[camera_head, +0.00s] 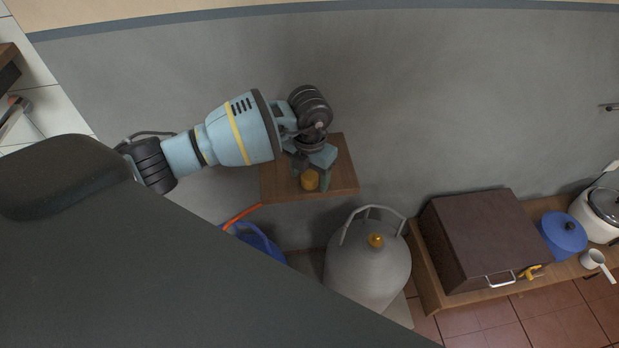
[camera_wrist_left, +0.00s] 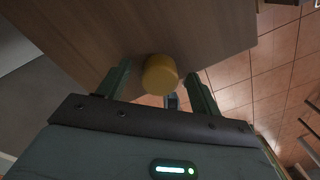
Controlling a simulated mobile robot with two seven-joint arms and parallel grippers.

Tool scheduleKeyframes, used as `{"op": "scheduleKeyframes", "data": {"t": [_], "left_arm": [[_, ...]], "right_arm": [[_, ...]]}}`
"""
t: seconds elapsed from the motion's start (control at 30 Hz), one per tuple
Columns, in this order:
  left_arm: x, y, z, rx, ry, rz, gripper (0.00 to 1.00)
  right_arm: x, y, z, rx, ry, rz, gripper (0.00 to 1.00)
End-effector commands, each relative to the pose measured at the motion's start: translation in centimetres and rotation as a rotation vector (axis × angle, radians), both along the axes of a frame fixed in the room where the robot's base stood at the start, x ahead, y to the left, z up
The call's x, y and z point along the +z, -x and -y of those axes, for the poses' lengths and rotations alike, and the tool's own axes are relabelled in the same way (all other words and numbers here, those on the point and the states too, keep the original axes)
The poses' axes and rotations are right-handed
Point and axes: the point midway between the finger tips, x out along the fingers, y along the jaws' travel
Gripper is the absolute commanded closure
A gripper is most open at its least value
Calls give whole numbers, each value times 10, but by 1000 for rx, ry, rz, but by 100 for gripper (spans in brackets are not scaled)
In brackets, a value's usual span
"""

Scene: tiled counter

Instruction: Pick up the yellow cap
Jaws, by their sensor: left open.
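The yellow cap (camera_head: 309,180) sits on a small wooden shelf (camera_head: 346,170) against the grey wall. In the left wrist view the cap (camera_wrist_left: 160,74) is a short yellow cylinder near the shelf's edge. My left gripper (camera_head: 312,184) is at the shelf with its fingers on either side of the cap. In the left wrist view the left gripper (camera_wrist_left: 158,82) is open, with the cap between its fingertips and visible gaps at both sides. I cannot tell how deep the cap is between the fingers. My right gripper is not in view.
A grey gas cylinder (camera_head: 366,272) with a yellow-orange valve top stands below the shelf. A blue object (camera_head: 262,243) with an orange-red part is left of it. A dark brown box (camera_head: 483,240), a blue pot (camera_head: 562,236) and a white cooker (camera_head: 597,212) stand on a wooden counter at right.

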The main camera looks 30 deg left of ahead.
Motion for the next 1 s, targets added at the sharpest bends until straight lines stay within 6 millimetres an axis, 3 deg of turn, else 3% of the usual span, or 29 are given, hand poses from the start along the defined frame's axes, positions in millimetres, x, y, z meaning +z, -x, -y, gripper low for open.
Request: {"op": "scheduleKeyframes", "data": {"t": [0.27,0.6,1.0], "left_arm": [[-2,0,0,-1,0,1,36],[-2,0,0,0,0,1,80],[2,-1,0,0,0,2,84]], "right_arm": [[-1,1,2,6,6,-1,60],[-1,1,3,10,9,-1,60],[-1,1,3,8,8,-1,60]]}}
